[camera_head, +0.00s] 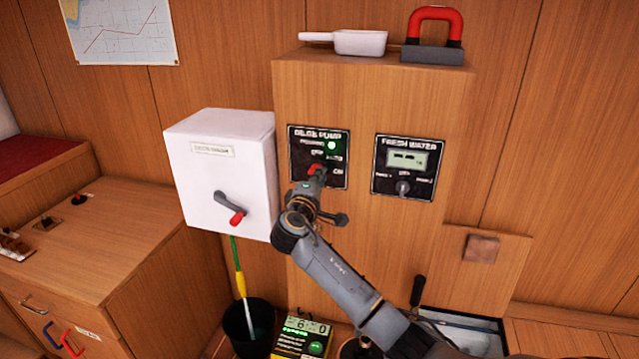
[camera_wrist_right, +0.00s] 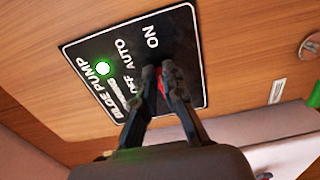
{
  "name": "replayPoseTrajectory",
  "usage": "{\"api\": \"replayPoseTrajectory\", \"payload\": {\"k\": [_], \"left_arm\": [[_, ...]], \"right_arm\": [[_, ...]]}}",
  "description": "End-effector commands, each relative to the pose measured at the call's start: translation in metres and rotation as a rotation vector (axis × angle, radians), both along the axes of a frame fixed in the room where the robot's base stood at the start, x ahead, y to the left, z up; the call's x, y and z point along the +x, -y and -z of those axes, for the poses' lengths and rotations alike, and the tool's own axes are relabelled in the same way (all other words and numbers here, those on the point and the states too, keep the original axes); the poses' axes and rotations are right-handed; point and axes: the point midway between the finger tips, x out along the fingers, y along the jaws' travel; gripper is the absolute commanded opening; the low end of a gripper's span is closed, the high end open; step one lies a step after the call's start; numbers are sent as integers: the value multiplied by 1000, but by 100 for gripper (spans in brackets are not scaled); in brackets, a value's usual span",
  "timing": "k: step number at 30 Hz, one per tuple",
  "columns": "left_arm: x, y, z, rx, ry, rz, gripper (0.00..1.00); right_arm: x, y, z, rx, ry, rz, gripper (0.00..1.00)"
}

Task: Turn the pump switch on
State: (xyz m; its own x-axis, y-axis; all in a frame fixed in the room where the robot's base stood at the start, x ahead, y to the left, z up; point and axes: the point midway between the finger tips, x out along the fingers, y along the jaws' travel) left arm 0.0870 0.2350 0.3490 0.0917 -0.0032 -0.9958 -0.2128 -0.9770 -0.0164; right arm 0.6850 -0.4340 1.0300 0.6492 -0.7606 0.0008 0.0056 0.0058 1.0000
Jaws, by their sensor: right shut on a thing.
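The black bilge pump panel (camera_head: 298,172) is on the front of the wooden cabinet, with the labels OFF, AUTO and ON and a lit green lamp (camera_head: 331,145). It fills the upper middle of the wrist view (camera_wrist_right: 192,45), where the lamp (camera_wrist_right: 103,69) also glows. My right gripper (camera_head: 317,172) is at the panel's lower part, shut on the red pump switch (camera_head: 314,169). In the wrist view its fingers (camera_wrist_right: 159,70) are close together below the word ON, with red (camera_wrist_right: 162,87) showing between them. The fingers hide most of the switch, so its exact setting is unclear. My left gripper is out of view.
A white box (camera_head: 200,180) with a grey, red-tipped lever stands left of the panel. The fresh water panel (camera_head: 408,152) is to the right. A white scoop (camera_head: 358,42) and a red-handled block (camera_head: 432,53) sit on top. A black bucket (camera_head: 240,325) stands below.

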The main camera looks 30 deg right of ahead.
Motion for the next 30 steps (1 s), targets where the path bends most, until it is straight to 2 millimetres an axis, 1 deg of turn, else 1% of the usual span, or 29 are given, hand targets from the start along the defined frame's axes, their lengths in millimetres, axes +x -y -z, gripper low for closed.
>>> {"api": "replayPoseTrajectory", "payload": {"k": [1,16,17,18,20,30], "left_arm": [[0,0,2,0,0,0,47],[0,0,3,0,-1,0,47],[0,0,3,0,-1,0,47],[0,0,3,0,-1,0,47],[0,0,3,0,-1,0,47],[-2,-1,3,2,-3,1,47]], "right_arm": [[0,0,3,8,3,0,0],[0,-1,3,19,14,0,0],[0,-1,3,19,14,0,13],[0,-1,3,19,14,0,21],[0,-1,3,18,15,0,32],[-1,-2,1,16,16,-1,32]]}}
